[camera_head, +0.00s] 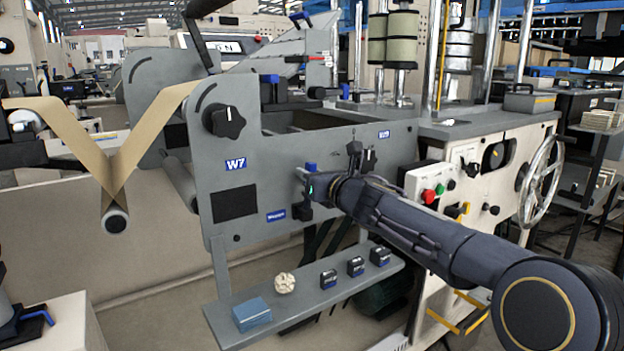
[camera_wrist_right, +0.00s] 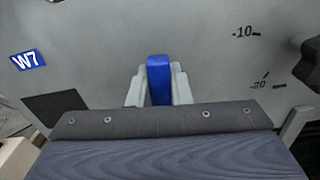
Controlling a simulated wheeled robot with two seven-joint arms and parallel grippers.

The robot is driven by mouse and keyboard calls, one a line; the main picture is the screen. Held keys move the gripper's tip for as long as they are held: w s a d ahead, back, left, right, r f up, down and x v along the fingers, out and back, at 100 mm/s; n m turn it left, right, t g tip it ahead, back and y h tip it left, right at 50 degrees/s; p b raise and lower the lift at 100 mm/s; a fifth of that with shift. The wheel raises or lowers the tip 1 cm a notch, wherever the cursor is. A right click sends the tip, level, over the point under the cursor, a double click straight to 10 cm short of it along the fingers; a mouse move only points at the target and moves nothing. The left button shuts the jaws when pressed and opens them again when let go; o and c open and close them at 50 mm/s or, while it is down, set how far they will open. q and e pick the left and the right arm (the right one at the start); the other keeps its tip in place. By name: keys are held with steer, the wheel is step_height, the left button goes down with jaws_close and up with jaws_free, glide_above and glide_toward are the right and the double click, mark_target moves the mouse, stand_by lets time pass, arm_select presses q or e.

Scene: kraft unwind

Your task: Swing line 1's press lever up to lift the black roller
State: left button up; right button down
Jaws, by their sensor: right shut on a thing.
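My right gripper (camera_head: 306,187) is at the grey side panel (camera_head: 285,155) marked W7, with its arm coming in from the lower right. In the right wrist view its two light grey fingers (camera_wrist_right: 159,92) are shut on a blue lever handle (camera_wrist_right: 159,75), one finger on each side. The handle's blue tip also shows in the head view (camera_head: 310,167). The rest of the lever is hidden by the gripper. I cannot make out the black roller for certain. My left gripper is not in view.
A black knob (camera_head: 224,121) sticks out of the panel at upper left. Brown paper web (camera_head: 90,135) loops under a roller (camera_head: 115,221) at left. A shelf (camera_head: 300,295) below holds several small items. A control cabinet with a handwheel (camera_head: 541,180) stands at right.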

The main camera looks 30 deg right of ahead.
steer(key=shift+a, duration=0.15)
steer(key=c, duration=1.3)
jaws_free()
steer(key=s, duration=0.7)
steer(key=shift+s+d, duration=0.3)
steer(key=shift+s, duration=0.1)
